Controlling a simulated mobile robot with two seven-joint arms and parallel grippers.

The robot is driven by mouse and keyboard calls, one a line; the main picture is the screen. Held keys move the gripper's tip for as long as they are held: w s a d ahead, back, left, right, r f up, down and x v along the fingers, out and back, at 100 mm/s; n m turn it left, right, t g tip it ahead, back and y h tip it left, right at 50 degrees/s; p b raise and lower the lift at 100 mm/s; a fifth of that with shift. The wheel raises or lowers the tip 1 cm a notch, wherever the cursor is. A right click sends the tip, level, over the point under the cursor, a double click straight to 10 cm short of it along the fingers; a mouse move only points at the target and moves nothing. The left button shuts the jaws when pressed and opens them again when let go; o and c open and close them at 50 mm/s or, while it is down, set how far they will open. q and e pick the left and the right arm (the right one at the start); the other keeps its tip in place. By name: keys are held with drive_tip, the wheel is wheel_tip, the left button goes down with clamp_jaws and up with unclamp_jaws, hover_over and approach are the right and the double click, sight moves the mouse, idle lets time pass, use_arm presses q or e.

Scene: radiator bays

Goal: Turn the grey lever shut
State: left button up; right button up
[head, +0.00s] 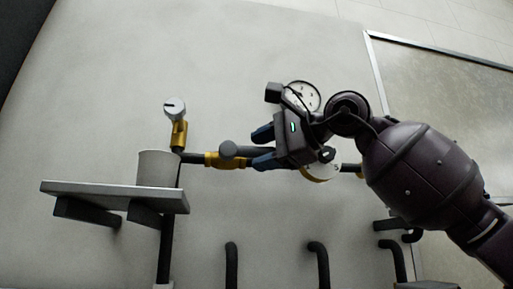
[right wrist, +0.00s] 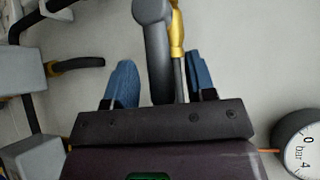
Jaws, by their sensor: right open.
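The grey lever (head: 229,149) has a rounded end and sits at a yellow brass valve body (head: 212,160) on the dark pipe. My right gripper (head: 261,148) is open, with its blue fingers above and below the lever's bar in the head view. In the right wrist view, the lever (right wrist: 154,45) lies between the two spread fingers of the gripper (right wrist: 162,78), with gaps on both sides. The lever's far part is hidden by the gripper body. My left gripper is not in view.
A round gauge (head: 304,95) is just behind my right gripper. A second round, yellow-rimmed part (head: 322,173) is partly hidden below it. At left, a grey shelf (head: 90,190) stands near a pale cup-like container (head: 157,167) and a yellow valve with a round head (head: 175,109).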

drive_tip(key=shift+x, duration=0.85)
clamp_jaws()
